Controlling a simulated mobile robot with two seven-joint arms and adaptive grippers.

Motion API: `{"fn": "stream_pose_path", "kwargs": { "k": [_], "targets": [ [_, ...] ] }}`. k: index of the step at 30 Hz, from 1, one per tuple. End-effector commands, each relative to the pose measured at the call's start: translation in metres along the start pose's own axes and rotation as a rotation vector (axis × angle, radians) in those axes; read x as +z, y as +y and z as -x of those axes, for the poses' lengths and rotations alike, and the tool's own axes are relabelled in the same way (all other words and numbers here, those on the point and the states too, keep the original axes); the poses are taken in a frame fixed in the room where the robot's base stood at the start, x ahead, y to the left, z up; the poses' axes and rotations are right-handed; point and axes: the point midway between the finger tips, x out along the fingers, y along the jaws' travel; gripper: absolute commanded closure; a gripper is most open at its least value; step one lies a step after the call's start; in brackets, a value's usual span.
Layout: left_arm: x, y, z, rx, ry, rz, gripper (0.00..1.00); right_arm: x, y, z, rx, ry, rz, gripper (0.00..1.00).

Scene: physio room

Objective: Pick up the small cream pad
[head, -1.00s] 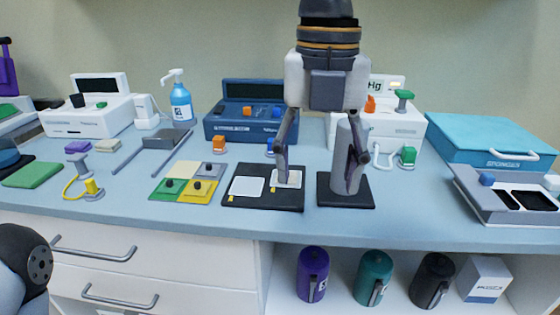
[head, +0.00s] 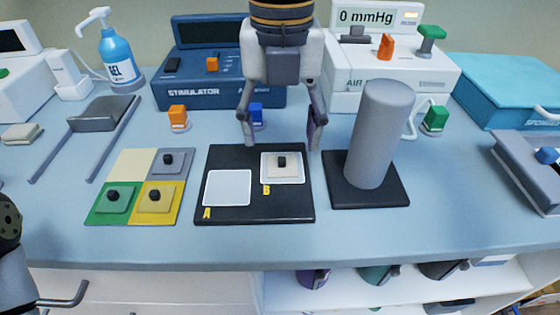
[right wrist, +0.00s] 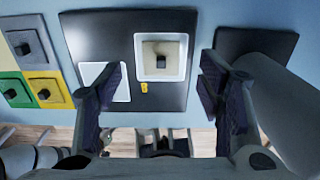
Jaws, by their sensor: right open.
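The small cream pad (head: 272,171), with a black knob on top, lies flat inside the white square marked B on the black board (head: 240,214). It also shows in the right wrist view (right wrist: 149,69). My right gripper (head: 280,141) is open and empty, pointing down. In the head view its fingertips appear just behind the pad, one to each side, and apart from it. In the right wrist view (right wrist: 163,66) the pad shows between and beyond the open fingers. My left gripper is not in view.
A grey cylinder (head: 378,135) on a dark base stands close right of the board. The white square marked A (head: 228,187) is bare. Left is a four-coloured tile (head: 133,163) with several knobbed pads. A blue stimulator (head: 215,95) stands behind.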

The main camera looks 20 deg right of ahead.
Motion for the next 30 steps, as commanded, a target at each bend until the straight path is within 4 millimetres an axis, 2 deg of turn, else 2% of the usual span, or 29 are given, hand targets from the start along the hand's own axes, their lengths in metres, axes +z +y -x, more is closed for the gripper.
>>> {"fn": "stream_pose_path", "kwargs": {
  "k": [1, 5, 13, 18, 22, 30],
  "targets": [
    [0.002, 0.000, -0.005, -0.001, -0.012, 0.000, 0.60, -0.001, -0.002, -0.015, -0.005, 0.009, 0.002, 0.38],
    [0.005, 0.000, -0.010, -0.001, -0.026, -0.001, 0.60, -0.002, -0.002, -0.036, -0.003, 0.008, 0.001, 0.38],
    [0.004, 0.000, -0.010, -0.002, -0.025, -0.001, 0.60, -0.002, -0.002, -0.039, -0.001, 0.002, 0.000, 0.38],
    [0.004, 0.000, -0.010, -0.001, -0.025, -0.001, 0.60, -0.002, -0.002, -0.039, -0.001, 0.002, 0.001, 0.76],
    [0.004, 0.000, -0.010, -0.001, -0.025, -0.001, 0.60, -0.002, -0.002, -0.039, -0.002, 0.002, 0.001, 1.00],
    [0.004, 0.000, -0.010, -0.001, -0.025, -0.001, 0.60, -0.002, -0.002, -0.039, -0.002, 0.003, 0.001, 1.00]
  ]
}}
